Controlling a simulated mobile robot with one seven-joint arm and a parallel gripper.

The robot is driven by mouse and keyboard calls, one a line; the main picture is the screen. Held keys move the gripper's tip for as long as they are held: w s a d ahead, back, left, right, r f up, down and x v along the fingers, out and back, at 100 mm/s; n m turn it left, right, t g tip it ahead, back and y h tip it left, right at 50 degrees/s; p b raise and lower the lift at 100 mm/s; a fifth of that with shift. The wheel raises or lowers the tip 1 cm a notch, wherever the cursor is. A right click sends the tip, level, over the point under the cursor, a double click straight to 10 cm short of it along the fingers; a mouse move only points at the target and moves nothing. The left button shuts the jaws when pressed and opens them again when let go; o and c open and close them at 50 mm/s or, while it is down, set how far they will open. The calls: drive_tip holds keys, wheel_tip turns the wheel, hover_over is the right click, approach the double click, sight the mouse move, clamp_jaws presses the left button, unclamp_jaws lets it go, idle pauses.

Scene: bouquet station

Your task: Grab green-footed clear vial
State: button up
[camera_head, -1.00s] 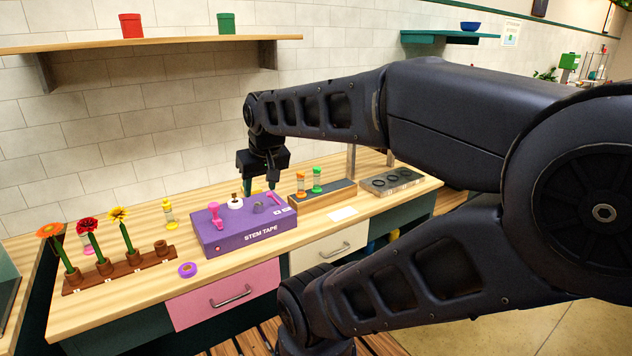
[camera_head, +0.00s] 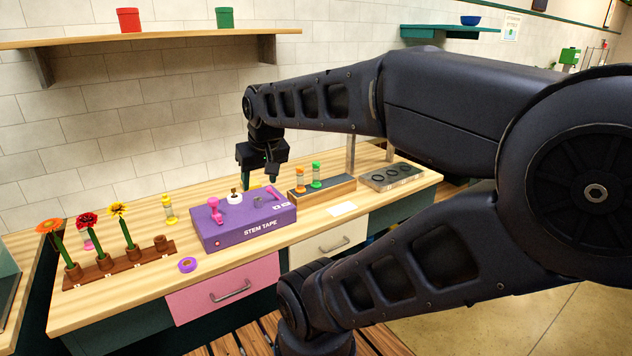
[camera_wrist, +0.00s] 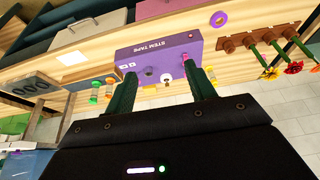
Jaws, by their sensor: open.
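The green-footed clear vial (camera_head: 316,176) stands upright in a wooden rack right of the purple stem tape box. It also shows in the wrist view (camera_wrist: 95,92), left of the fingers. A similar orange-ended clear vial (camera_head: 300,181) stands beside it, nearer the box. My gripper (camera_head: 259,182) is open, pointing down above the rear of the box, left of both vials. Its two green fingers stand apart with nothing between them in the wrist view (camera_wrist: 158,68).
The purple stem tape box (camera_head: 243,226) has a white spool and pink fittings on top. A grey tray with round holes (camera_head: 392,177) lies right of the rack (camera_head: 325,192). A flower stand (camera_head: 120,268) and yellow-ended vial (camera_head: 168,212) are at left.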

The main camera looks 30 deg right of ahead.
drive_tip(key=w+d+m+g, duration=0.1)
drive_tip(key=w+d+m, duration=0.4)
drive_tip(key=w, duration=0.4)
drive_tip(key=m+g+h, duration=0.4)
drive_tip(key=m, duration=0.9)
approach(317, 171)
drive_tip(key=shift+w+d+f+h, duration=0.3)
drive_tip(key=shift+w+f, duration=0.25)
drive_tip(key=shift+f, duration=0.15)
drive_tip(key=shift+x, duration=5)
drive_tip(key=shift+w, duration=0.2)
drive_tip(key=c, duration=1.1)
drive_tip(key=shift+c, duration=0.2)
